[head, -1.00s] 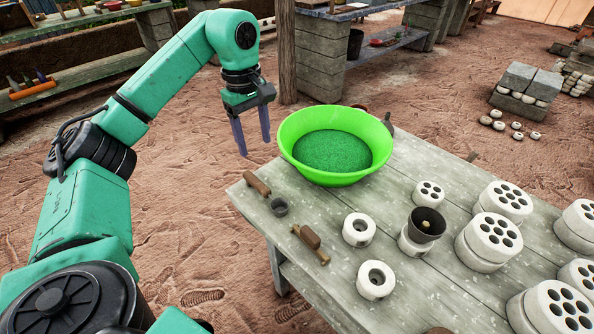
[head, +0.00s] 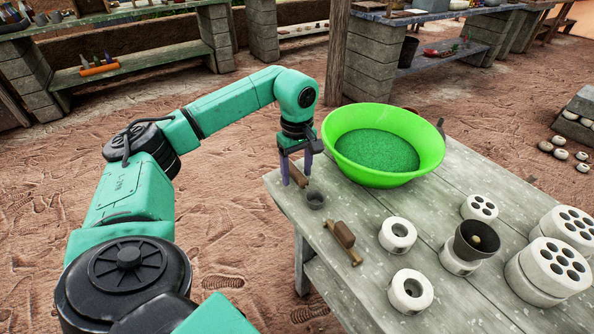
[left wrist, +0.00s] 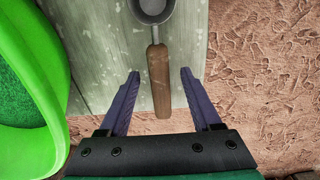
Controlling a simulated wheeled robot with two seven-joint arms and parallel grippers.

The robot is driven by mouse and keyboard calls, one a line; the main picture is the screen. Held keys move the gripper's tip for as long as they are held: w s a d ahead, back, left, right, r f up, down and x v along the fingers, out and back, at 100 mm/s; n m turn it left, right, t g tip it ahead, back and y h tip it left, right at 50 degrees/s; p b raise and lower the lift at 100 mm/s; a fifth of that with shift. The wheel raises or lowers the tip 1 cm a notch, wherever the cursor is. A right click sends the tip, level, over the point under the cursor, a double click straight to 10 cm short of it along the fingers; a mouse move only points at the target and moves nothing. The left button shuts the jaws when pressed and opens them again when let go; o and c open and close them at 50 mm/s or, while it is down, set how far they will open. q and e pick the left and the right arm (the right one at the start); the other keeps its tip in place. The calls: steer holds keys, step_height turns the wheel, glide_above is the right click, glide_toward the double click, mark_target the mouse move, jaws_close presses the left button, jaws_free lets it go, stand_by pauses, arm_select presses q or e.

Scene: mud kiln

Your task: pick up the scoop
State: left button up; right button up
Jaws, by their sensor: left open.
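The scoop (head: 316,200) lies on the near left corner of the grey table, with a small grey cup and a brown wooden handle. In the left wrist view the handle of the scoop (left wrist: 159,85) points down the picture, and its cup is cut off at the top edge. My left gripper (head: 296,178) is open and points down over the handle. In the left wrist view the left gripper (left wrist: 160,74) has a finger on either side of the handle, with gaps on both sides. The fingers' height above the table is hard to tell. My right gripper is not in view.
A green basin (head: 383,145) of green grains stands just right of the left gripper. A wooden-handled tool (head: 344,238) lies nearer the front. White ring-shaped pieces (head: 397,235), perforated round blocks and a dark cone-shaped cup (head: 477,240) stand to the right.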

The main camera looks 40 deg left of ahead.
arm_select(q)
jaws_close()
steer(key=shift+r, duration=0.1)
